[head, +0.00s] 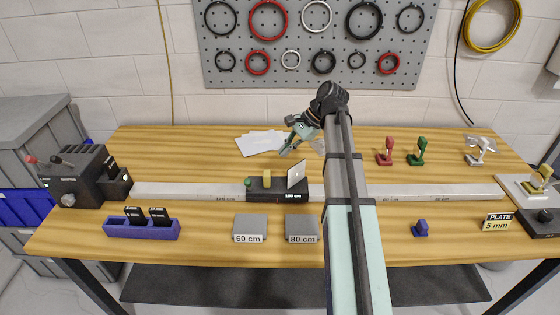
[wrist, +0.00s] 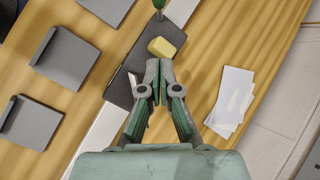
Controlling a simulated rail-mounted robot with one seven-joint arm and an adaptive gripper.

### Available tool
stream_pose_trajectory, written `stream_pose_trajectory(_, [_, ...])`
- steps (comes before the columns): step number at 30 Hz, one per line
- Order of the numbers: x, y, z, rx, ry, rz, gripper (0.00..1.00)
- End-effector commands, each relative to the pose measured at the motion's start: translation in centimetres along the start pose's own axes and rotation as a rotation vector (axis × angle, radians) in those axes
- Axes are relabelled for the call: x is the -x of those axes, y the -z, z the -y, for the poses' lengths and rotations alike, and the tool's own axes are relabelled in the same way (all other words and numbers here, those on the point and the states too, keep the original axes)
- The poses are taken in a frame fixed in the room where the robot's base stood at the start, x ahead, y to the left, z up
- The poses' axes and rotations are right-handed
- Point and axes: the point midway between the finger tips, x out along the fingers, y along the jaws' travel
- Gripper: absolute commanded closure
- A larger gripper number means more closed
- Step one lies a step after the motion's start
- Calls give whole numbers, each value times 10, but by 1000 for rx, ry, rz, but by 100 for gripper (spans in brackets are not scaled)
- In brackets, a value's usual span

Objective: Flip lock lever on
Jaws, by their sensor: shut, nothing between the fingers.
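The black mirror fixture (head: 267,196) sits on the pale rail in the middle of the table. It carries a yellow block (head: 267,179), a green knob (head: 248,182) at its left end and an upright pale plate (head: 297,174) at its right. I cannot tell for sure which part is the lock lever. In the wrist view the yellow block (wrist: 162,47) lies just beyond my fingertips, with the green knob (wrist: 158,3) further off at the top edge. My gripper (wrist: 160,64) is shut and empty. In the head view my gripper (head: 285,152) hangs behind and above the fixture.
The rail (head: 200,190) runs across the table. Grey blocks marked 60 cm (head: 249,228) and 80 cm (head: 302,229) lie in front. White papers (head: 259,143) lie behind. Red (head: 385,151) and green (head: 417,151) holders stand at the right. A black box (head: 75,177) stands at the left.

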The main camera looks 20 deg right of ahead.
Motion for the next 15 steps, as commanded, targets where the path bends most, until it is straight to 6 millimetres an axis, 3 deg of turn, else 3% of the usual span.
stream_pose_trajectory(15, [-86, -3, 0, 3, -3, 4, 100])
